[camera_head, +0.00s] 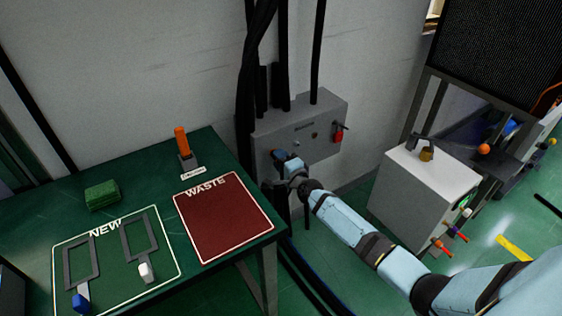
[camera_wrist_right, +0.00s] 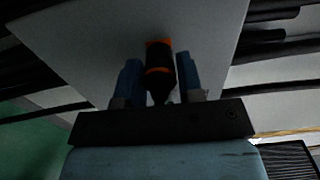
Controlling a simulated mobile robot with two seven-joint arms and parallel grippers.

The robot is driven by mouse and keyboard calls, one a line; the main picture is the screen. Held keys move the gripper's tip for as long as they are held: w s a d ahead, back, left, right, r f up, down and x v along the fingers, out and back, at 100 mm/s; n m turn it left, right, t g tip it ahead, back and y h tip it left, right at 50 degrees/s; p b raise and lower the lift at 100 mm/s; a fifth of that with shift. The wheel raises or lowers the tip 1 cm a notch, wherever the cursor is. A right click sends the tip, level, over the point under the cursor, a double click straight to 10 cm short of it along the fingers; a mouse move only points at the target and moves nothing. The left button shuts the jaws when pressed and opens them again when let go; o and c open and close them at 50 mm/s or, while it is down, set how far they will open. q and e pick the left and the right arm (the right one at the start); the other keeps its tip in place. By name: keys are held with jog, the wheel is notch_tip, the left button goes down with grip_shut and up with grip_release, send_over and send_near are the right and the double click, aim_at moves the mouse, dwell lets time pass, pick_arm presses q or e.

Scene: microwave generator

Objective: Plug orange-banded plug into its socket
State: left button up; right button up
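My right gripper (camera_head: 284,160) is at the lower left of the front of the grey wall box (camera_head: 312,130). In the right wrist view, the blue fingers of my right gripper (camera_wrist_right: 159,80) stand close on both sides of the black orange-banded plug (camera_wrist_right: 158,72), shut on it. The plug points toward the grey box face, with more orange at its far end. I cannot tell whether it is seated in a socket, and the gripper hides this spot in the head view. My left gripper is not in view.
A red padlock-like piece (camera_head: 338,133) hangs at the box's right. Black cables (camera_head: 262,60) run down the wall. The green table (camera_head: 140,165) at left has a red WASTE mat (camera_head: 222,218). A white cabinet (camera_head: 425,190) stands at right, with floor between.

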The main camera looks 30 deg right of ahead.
jog(key=o, duration=0.3)
jog(key=shift+o, duration=0.2)
pick_arm(q)
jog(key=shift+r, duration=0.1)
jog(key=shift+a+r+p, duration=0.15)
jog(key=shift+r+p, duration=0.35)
jog(key=shift+p, duration=0.7)
pick_arm(e)
jog(key=s+d, duration=0.1)
jog(key=s, duration=1.2)
jog(key=shift+s, duration=0.4)
